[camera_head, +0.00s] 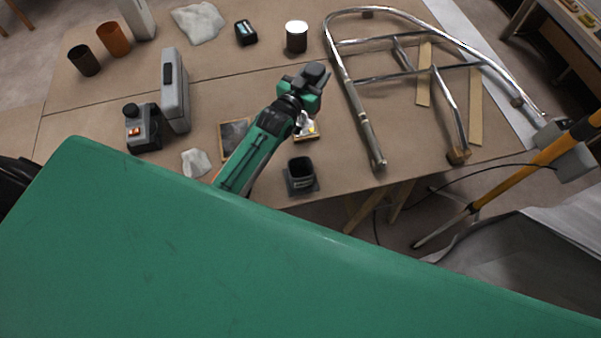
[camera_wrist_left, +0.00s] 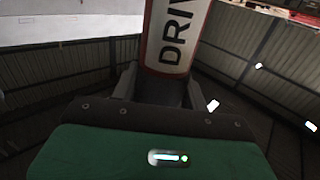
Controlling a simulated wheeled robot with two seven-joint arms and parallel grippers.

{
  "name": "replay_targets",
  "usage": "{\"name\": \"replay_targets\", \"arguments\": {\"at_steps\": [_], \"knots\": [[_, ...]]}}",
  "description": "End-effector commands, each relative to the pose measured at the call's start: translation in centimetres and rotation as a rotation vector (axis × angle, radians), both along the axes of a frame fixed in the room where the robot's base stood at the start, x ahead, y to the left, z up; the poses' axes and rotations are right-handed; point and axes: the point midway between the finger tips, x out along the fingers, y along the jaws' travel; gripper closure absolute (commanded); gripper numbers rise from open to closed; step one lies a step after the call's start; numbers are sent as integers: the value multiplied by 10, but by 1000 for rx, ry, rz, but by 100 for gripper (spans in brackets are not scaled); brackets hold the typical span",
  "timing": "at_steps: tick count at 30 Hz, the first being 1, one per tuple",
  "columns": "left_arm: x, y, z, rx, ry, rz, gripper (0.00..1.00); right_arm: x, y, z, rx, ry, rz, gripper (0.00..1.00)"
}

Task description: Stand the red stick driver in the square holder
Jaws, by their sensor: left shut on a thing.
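The square holder (camera_head: 301,174) is a small dark open-topped box near the front edge of the workbench. My left gripper (camera_head: 314,76) is over the bench, beyond the holder and left of the chrome frame. In the left wrist view it is shut on the red stick driver (camera_wrist_left: 176,36), a red cylinder with a white band and dark letters. The fingers lie on either side of its lower visible part, and the rest runs out of the top of the picture. I cannot make out the driver clearly in the head view. My right gripper is not in view.
A bent chrome tube frame (camera_head: 368,130) lies right of the gripper. A grey case (camera_head: 175,90) and a dark device (camera_head: 142,128) stand at the left.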

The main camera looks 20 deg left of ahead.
Motion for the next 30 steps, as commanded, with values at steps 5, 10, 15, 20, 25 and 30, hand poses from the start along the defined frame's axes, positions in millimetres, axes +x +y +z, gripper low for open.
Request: {"name": "replay_targets", "arguments": {"at_steps": [5,10,15,20,25,30], "knots": [[0,0,2,-1,-3,0,78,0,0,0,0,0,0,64],[0,0,2,-1,-3,0,78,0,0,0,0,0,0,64],[0,0,2,-1,-3,0,78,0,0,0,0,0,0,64],[0,0,14,-1,-5,0,78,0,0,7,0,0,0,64],[1,0,47,0,-7,0,78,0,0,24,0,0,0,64],[-2,-1,77,-1,-4,0,78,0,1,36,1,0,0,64]]}}
